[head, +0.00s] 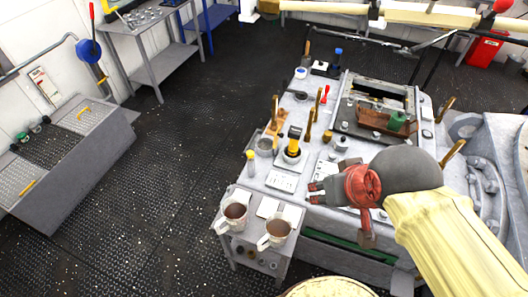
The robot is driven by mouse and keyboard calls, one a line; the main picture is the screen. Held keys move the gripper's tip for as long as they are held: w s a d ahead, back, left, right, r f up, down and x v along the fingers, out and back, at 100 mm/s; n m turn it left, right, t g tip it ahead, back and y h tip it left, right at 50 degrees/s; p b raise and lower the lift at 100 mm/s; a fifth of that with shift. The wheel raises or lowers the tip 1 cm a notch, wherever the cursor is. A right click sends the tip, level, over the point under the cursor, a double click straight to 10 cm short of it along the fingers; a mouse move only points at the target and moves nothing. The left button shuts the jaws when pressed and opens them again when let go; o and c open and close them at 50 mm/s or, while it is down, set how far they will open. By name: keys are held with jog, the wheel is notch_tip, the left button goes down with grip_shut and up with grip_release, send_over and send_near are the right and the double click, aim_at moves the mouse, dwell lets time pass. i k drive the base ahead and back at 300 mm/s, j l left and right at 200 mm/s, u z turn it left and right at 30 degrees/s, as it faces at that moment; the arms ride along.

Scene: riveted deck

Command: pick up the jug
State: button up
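Two whitish handled vessels with brown insides stand upright on a small grey side surface at the lower centre. One jug-like vessel (235,224) is on the left, with its handle toward the lower left. The other jug-like vessel (276,241) is nearer and to the right. I cannot tell which one is the jug. My gripper (313,193) is above the grey machine top, up and to the right of both vessels and apart from them. Its small fingers look spread, with nothing between them.
A grey cabinet (75,185) stands at the left. The dark deck (175,185) between them is clear.

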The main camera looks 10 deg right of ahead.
aim_at(235, 209)
jog(key=j+z, duration=0.25)
jog(key=j, duration=0.45)
jog(key=j+z, duration=0.25)
jog(key=j, duration=0.45)
jog(key=j+z, duration=0.25)
jog(key=j, duration=0.45)
jog(key=k+j+z, duration=0.1)
jog(key=j+z, duration=0.15)
jog(key=j, duration=0.4)
